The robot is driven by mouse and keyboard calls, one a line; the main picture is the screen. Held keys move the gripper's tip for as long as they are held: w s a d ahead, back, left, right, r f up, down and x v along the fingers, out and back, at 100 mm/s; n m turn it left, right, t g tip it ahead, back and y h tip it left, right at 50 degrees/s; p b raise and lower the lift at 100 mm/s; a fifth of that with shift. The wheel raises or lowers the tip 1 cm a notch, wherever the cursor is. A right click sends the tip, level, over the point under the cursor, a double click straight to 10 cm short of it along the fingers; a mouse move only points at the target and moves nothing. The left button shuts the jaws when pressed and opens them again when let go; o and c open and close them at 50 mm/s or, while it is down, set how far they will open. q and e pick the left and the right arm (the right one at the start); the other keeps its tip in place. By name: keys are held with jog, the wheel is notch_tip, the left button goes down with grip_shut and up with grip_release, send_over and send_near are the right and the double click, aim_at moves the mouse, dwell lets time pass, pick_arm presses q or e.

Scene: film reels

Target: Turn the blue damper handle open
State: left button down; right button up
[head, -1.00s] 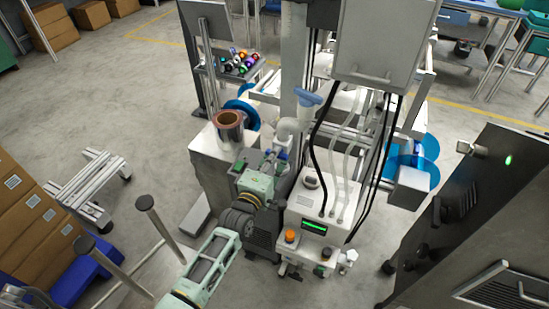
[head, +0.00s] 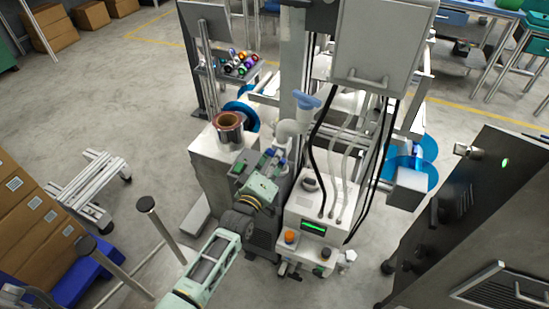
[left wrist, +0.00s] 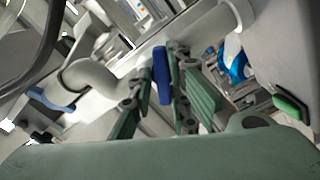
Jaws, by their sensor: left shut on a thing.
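The blue damper handle (left wrist: 162,76) shows in the left wrist view as a short dark blue bar between my green finger pads. My left gripper (left wrist: 163,62) is shut on it. In the head view, my left gripper (head: 273,158) is at the pale pipe, below the blue funnel. There the fingers largely hide the handle, and its exact angle is hard to tell. The pale bent pipe (left wrist: 88,78) is left of the handle in the left wrist view. My right gripper is not in view.
A white machine box (head: 318,205) with knobs and a green display stands just right of my left gripper. Black hoses (head: 318,150) hang above it. A copper-coloured roll (head: 228,127) sits on a cabinet to the left. A dark cabinet (head: 480,210) stands at the right.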

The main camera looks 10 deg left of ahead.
pick_arm(q)
jog(key=m, duration=0.8)
jog(key=f+m+p, duration=0.1)
jog(key=m, duration=0.2)
jog(key=shift+s+a+m, duration=0.15)
jog(key=shift+a+m, duration=0.05)
jog(key=shift+m, duration=0.2)
dwell(0.3)
jog(key=c, duration=1.8)
grip_release()
jog(key=shift+a+r, duration=0.15)
jog(key=shift+a, duration=0.05)
jog(key=shift+r, duration=0.1)
jog(key=shift+d, duration=0.15)
jog(key=s+a, duration=0.2)
jog(key=s, duration=0.9)
jog(key=shift+s+a, duration=0.15)
jog(key=shift+s, duration=0.25)
